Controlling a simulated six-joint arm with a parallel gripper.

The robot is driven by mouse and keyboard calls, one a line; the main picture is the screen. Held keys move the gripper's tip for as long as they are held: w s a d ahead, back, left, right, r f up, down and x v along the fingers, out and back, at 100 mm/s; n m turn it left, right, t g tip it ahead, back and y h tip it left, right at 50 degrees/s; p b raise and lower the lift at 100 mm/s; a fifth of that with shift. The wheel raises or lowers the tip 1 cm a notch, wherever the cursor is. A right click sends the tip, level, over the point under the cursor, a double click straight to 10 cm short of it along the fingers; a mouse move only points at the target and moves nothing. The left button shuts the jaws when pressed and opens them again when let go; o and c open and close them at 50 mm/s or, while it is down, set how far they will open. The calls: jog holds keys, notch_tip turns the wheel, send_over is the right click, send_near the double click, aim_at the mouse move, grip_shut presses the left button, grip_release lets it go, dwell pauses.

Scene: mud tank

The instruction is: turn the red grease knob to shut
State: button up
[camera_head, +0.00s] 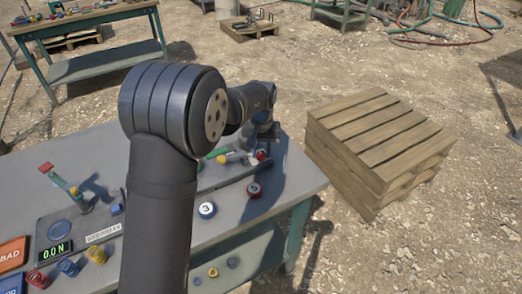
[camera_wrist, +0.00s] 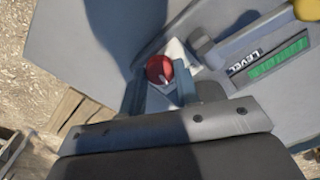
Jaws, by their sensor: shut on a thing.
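The red grease knob (camera_wrist: 158,67) shows in the wrist view, round, with a pale pointer line on its face. My gripper (camera_wrist: 158,88) has one finger on each side of it and is shut on it. In the head view, my gripper (camera_head: 258,140) reaches down at the far right part of the grey bench, and a bit of the red knob (camera_head: 261,155) shows below it. The knob's base is partly hidden by the fingers.
Beside the knob is a panel marked LEVEL with a green strip (camera_wrist: 278,62). A wooden pallet stack (camera_head: 375,150) stands right of the bench.

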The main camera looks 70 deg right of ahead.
aim_at(261, 154)
jog(key=n, duration=0.4)
jog(key=shift+n, duration=2.2)
jog(key=o, duration=1)
jog(key=shift+r, duration=0.1)
notch_tip(261, 154, up, 17)
jog(key=shift+r, duration=0.15)
